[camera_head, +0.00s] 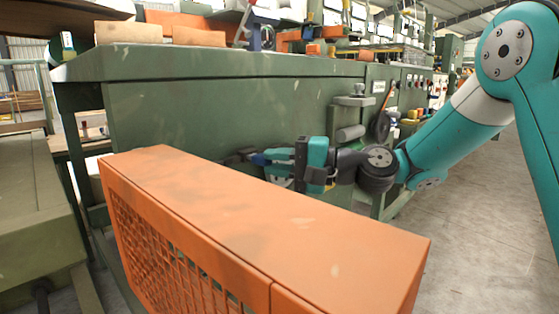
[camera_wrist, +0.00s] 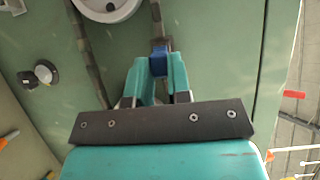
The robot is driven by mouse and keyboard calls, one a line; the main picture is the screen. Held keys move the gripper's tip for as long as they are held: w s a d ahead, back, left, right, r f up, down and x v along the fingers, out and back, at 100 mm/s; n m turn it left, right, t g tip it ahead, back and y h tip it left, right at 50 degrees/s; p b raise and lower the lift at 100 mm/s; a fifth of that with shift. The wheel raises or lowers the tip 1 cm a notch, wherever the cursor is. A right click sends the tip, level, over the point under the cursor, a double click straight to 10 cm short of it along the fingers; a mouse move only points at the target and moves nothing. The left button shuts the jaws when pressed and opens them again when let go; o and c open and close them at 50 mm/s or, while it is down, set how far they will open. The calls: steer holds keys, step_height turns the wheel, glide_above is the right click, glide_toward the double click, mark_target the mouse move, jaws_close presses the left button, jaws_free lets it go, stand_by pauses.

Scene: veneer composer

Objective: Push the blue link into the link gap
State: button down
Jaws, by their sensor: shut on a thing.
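The blue link (camera_wrist: 158,61) shows in the wrist view between the tips of my gripper (camera_wrist: 158,78). It sits in line with a dark chain or belt strip (camera_wrist: 157,22) that runs up from it over the green panel. In the head view my gripper (camera_head: 268,160) reaches left beside the green machine, with the blue link (camera_head: 259,159) at its fingertips. My gripper is shut on the blue link. The link gap cannot be made out; the fingers and the link cover that spot. I cannot tell how deep the link sits.
An orange guard box (camera_head: 270,225) with a mesh side stands in front of my gripper, close below it. The green machine (camera_head: 200,115) is right behind. Floor at right is clear.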

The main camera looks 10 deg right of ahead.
steer(key=shift+w+a+p, duration=0.45)
steer(key=shift+w, duration=0.15)
stand_by(0.6)
steer(key=c, duration=1)
jaws_free()
steer(key=shift+d, duration=0.1)
